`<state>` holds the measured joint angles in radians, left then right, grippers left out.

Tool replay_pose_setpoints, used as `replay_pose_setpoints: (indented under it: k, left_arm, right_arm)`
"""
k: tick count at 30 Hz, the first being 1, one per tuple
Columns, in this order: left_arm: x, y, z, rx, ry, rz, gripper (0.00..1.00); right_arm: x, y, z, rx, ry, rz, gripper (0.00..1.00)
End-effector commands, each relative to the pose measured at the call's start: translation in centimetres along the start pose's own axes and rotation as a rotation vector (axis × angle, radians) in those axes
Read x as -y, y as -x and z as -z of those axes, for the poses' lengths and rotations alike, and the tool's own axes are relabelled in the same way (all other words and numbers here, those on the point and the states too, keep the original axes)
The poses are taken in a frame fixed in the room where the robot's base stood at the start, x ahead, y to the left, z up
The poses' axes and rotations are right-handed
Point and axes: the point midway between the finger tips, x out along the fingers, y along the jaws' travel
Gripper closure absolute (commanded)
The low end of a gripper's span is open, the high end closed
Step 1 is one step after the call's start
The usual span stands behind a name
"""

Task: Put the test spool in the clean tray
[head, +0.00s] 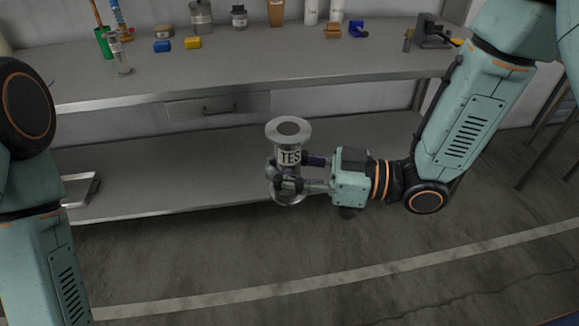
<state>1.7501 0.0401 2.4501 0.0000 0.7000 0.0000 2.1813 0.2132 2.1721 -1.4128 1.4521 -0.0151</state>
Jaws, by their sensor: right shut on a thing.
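The test spool (289,130) is a grey metal spool with wide round flanges and a white label reading "TES". My right gripper (286,174) is shut around its middle and holds it roughly upright, in front of the bench. The fingers hide part of its lower body. A shallow metal tray (80,190) lies on the lower shelf at the left, partly hidden by my left arm; I cannot tell whether it is the clean tray. My left gripper is out of view; only its arm shows at the left edge.
The metal bench top (260,82) carries a green cup (104,43), blue (162,46) and yellow (193,43) blocks, several jars and a vise (432,35). The lower shelf (190,175) is bare in the middle. The floor in front is clear.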

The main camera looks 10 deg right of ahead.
Motion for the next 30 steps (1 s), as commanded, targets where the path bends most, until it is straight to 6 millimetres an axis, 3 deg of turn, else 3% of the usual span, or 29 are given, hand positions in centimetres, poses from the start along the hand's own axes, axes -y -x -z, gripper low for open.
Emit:
replay_pose_setpoints:
  k: [18,30]
  left_arm:
    - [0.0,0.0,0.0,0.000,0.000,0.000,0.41]
    - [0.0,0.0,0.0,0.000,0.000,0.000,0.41]
  right_arm:
    - [-2.0,-4.1,-4.1,0.001,0.002,0.321,1.00]
    - [-2.4,-4.0,-4.5,0.001,0.002,0.437,1.00]
